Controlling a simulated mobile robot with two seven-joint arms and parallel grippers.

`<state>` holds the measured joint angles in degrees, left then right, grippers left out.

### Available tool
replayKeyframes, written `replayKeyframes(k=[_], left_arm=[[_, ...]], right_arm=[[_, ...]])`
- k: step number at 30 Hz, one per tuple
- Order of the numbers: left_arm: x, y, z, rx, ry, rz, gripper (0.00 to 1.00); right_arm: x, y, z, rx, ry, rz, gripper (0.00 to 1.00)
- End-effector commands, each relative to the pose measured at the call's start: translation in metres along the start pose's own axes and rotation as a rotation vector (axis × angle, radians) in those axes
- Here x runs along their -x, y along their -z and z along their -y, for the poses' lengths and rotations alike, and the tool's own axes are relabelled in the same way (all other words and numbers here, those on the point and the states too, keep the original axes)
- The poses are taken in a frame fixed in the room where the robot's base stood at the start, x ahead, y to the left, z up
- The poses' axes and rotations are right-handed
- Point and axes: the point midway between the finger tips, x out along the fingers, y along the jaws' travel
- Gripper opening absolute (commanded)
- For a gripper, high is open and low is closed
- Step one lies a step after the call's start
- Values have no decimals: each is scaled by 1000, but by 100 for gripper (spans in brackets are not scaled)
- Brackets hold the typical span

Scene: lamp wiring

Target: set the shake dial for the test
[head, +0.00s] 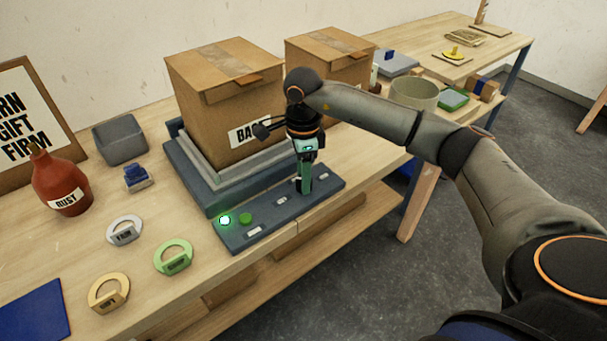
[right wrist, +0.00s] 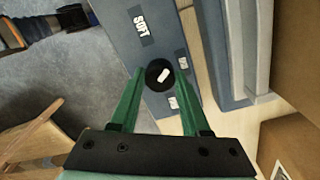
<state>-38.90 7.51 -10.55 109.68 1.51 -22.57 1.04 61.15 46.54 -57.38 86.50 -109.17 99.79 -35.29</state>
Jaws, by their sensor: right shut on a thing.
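The shake dial (right wrist: 159,75) is a round black knob with a white pointer mark, seen in the right wrist view. It sits on the blue-grey control panel (head: 262,226), between a "SOFT" label (right wrist: 142,27) and smaller labels that I cannot read. My right gripper (head: 305,189) points down at the panel's right part. Its green fingers are shut on the dial, one on each side, as the right wrist view shows (right wrist: 163,74). The head view hides the dial behind the fingers. My left gripper is not in view.
A lit green lamp (head: 225,220) and a green button (head: 245,218) are on the panel's left. A cardboard box (head: 215,120) stands on the grey platform (head: 196,186) behind. Handled rings, including a green one (head: 160,262), and a red bottle (head: 60,186) are at left.

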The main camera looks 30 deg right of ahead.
Motion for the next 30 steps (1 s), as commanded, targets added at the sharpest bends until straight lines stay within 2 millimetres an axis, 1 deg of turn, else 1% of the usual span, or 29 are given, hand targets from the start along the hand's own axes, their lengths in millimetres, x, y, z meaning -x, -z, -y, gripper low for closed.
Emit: replayKeyframes(k=[9, 15, 21, 30], left_arm=[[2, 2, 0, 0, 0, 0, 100], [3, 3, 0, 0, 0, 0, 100], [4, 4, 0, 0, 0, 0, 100], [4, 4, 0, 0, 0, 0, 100]], right_arm=[[2, 0, 1, -296, 1, 9, 0], [1, 0, 1, -449, 1, 12, 0], [1, 0, 1, -559, 1, 14, 0], [1, 1, 1, -635, 1, 16, 0]])
